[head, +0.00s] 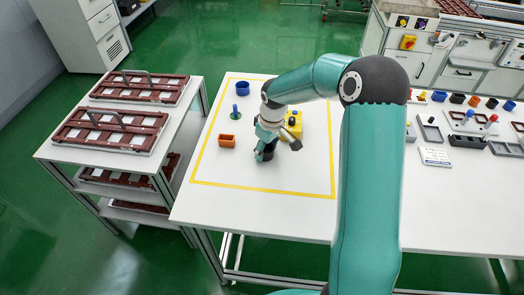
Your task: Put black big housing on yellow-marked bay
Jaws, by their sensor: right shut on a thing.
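My right gripper (266,148) points down over the white table, inside the yellow-marked bay (262,188), a rectangle of yellow tape. It is shut on a dark object that I take to be the black big housing (268,157). Only a small part of the housing shows beneath the fingers, the rest being hidden by the gripper. The housing is at or just above the table top; I cannot tell whether it touches. My left gripper is out of view.
Inside the bay are an orange box (227,141), a blue ring (242,88), a green-based blue peg (235,113) and a yellow block (293,123), partly behind my gripper. Several small parts and trays stand at right. A rack with brown trays (110,128) stands left. The bay's front is clear.

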